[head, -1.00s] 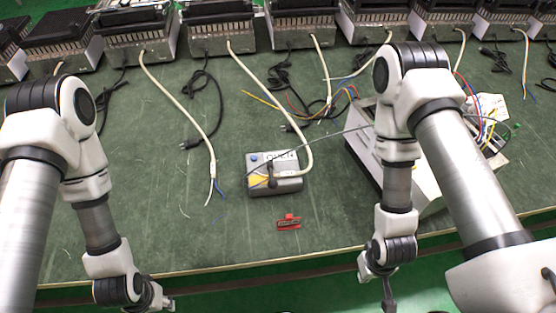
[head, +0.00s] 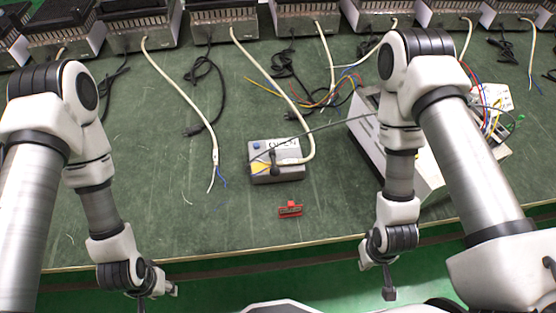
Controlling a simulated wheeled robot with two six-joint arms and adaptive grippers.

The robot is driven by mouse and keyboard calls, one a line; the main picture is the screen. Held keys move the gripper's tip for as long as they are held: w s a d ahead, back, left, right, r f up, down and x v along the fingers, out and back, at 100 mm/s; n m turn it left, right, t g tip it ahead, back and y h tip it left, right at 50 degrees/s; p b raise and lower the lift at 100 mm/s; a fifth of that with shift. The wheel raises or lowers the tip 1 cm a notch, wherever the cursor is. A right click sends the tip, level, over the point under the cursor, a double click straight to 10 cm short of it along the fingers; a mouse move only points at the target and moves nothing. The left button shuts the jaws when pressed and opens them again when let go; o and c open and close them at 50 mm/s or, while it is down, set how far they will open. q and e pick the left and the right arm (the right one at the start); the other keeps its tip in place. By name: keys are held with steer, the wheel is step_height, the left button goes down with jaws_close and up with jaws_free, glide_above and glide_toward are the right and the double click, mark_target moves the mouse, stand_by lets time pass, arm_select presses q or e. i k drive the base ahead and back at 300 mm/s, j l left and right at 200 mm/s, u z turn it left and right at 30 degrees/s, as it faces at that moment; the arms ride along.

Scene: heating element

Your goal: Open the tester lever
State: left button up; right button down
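My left gripper (head: 158,296) is low at the left, in front of the table edge and well away from the tester. My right gripper (head: 389,287) hangs down at the lower right, also in front of the table edge. Both look empty; their fingers are too small and partly hidden to read.
A red clip-like piece (head: 290,209) lies in front of the tester. A white metal housing (head: 428,178) with coloured wires stands to the right, partly behind my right arm. Several heaters (head: 222,22) line the back, with loose cables running forward. The table's front left (head: 140,215) is mostly clear.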

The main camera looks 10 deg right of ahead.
mark_target(275, 171)
steer(key=j+z, duration=0.15)
steer(key=j, duration=1.45)
